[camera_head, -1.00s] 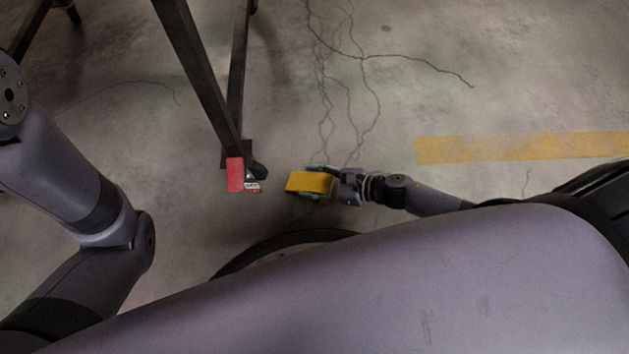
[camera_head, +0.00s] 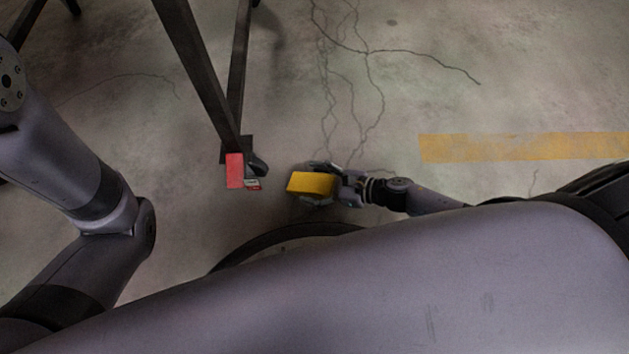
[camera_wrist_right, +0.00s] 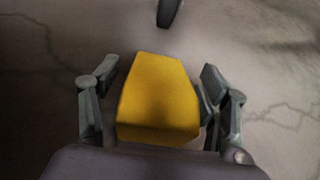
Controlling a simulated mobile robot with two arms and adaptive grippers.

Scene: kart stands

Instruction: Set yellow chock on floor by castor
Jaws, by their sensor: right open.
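The yellow chock (camera_head: 312,184) rests low at the floor, a short way right of the castor (camera_head: 257,166) at the foot of the dark stand leg. My right gripper (camera_head: 318,183) is around the chock, with a finger on each side of it. In the right wrist view the chock (camera_wrist_right: 158,100) lies between the open fingers (camera_wrist_right: 160,105); the left finger stands clear of it and the right one is close to its side. The castor wheel (camera_wrist_right: 168,12) shows ahead of the chock, with a gap of floor between. My left gripper is out of view.
A red block (camera_head: 235,170) with a small labelled piece is at the foot of the stand leg (camera_head: 195,70), beside the castor. Cracked concrete floor lies open behind the chock. A yellow floor stripe (camera_head: 520,147) runs at the right.

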